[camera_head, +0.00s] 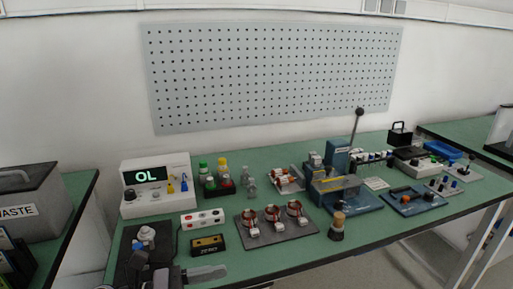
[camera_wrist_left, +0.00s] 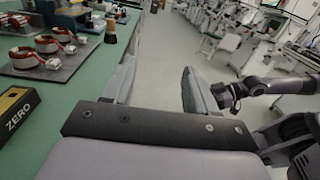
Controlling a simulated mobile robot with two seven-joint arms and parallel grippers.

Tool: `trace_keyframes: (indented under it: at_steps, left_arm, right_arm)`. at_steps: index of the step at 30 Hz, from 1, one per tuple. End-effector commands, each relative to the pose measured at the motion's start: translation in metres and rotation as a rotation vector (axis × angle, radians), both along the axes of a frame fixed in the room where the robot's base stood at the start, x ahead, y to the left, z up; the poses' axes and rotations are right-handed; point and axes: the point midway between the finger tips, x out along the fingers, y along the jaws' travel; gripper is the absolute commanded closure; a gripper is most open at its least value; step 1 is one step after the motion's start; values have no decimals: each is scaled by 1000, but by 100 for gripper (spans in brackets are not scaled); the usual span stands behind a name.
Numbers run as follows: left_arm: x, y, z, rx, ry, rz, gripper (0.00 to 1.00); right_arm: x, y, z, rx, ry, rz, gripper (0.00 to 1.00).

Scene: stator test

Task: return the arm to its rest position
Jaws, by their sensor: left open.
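My left gripper (camera_wrist_left: 158,70) is open, with its two grey fingers spread apart and nothing between them in the left wrist view. In the head view, part of the left gripper (camera_head: 203,274) shows at the bottom edge, at the front left of the green bench (camera_head: 300,262). It is in front of the black ZERO box (camera_head: 208,244). The rest of the left arm is mostly cut off by the picture's edge. A grey and black arm section (camera_wrist_left: 275,88) at the right of the left wrist view looks like mine. My right gripper cannot be made out.
A dark plate with three copper-wound stators (camera_head: 252,223) is right of the ZERO box, with a wooden-topped dark piece (camera_head: 337,227) near the front edge. A white meter reading OL (camera_head: 157,186) stands behind. The floor (camera_wrist_left: 165,50) beyond the bench edge is open.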

Motion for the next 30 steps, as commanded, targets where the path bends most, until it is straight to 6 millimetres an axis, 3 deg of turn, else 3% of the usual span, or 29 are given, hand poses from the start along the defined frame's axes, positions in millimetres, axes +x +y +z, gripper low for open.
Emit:
trace_keyframes:
  at_steps: [5, 11, 15, 21, 22, 26, 30]
  left_arm:
    - [5, 9, -8, -456, 605, 243, 43]
    - [0, 51, -58, -1011, 1286, 488, 43]
    - [-27, 84, -115, -1448, 1725, 654, 43]
    - [-91, 114, -187, -2042, 2143, 848, 43]
    - [-100, 116, -194, 2094, -2159, -860, 43]
    - [-126, 121, -213, 2004, -1955, -798, 43]
    - [-134, 123, -219, 1975, -1889, -777, 43]
  right_arm:
    - [-1, 0, -1, -1, 3, 0, 57]
    - [-1, 0, -1, 0, 4, -1, 57]
    - [-2, 0, -1, 0, 4, -1, 57]
    - [-2, 0, -1, 0, 4, -1, 57]
    - [-2, 0, -1, 0, 5, -1, 57]
    - [-2, 0, -1, 0, 5, -1, 57]
    - [-2, 0, -2, 0, 5, 0, 57]
